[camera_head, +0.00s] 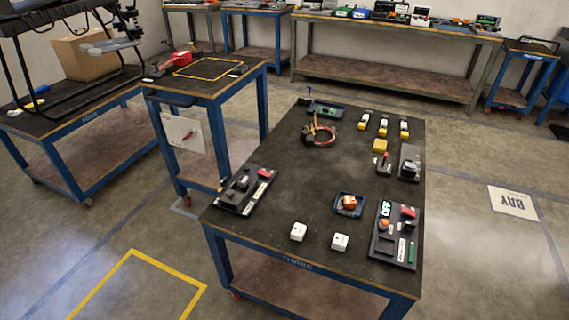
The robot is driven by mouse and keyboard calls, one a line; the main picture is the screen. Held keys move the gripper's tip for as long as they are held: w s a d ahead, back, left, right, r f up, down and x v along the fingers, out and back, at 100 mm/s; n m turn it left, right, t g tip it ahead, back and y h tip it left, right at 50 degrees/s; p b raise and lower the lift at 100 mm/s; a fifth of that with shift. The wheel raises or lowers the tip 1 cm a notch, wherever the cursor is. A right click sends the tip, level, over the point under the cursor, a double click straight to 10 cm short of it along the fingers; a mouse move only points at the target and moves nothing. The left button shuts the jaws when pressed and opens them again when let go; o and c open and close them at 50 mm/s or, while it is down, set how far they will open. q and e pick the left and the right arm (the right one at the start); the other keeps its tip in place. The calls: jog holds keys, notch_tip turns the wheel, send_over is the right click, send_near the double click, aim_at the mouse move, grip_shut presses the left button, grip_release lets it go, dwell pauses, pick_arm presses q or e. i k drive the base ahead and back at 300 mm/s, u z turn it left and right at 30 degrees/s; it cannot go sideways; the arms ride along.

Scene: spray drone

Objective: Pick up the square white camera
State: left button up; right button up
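Two small white box-shaped things stand near the front edge of the dark-topped table. The left white box (298,231) and the right white box (340,242) are apart, with a bare gap between them. Each has small dark marks on it. They are the squarest white things in view, but I cannot tell which is the camera. Neither of my grippers is in view.
The table (285,190) also bears a blue tray (348,205) with an orange thing, a black left panel (245,190), a right panel (394,235), red cables (318,134) and several yellow-white blocks. The table's middle is clear. A smaller table (205,83) stands at left.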

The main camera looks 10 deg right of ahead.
aim_at(340, 241)
jog(key=u, duration=2.8)
jog(key=k, duration=2)
jog(key=z, duration=2.45)
